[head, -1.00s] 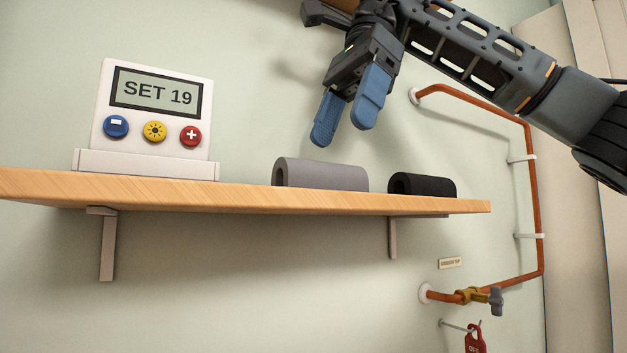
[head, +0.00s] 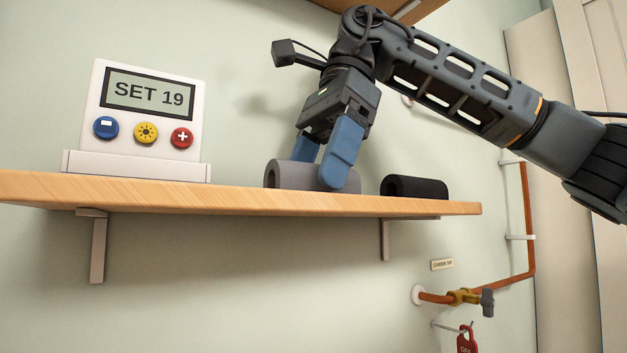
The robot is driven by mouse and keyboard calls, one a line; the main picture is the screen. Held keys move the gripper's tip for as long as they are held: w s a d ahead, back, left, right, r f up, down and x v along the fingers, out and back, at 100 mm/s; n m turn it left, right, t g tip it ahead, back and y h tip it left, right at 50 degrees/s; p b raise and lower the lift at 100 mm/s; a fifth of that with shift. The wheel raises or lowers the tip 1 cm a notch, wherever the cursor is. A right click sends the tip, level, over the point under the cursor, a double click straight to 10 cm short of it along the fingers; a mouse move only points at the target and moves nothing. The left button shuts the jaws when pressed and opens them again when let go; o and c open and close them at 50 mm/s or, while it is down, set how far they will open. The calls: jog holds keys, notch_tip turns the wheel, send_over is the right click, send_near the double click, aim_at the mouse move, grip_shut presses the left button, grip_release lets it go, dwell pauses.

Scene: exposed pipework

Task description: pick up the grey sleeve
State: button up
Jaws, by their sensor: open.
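The grey sleeve (head: 290,176) lies on its side on the wooden shelf, left of the black sleeve, with its open end facing left. My gripper (head: 325,172) points down over it with its blue fingers apart. The nearer finger is in front of the sleeve's right part and hides some of it. The other finger's tip is hidden behind the sleeve. The fingers are open on either side of the sleeve; I cannot tell whether they touch it.
A black sleeve (head: 416,187) lies on the wooden shelf (head: 230,200) just right of the grey one. A white control box (head: 146,120) reading SET 19 stands at left. A copper pipe (head: 529,220) with a valve (head: 465,296) is at right. A wooden cupboard edge (head: 415,10) is above my arm.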

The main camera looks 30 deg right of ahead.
jog(key=c, duration=1.1)
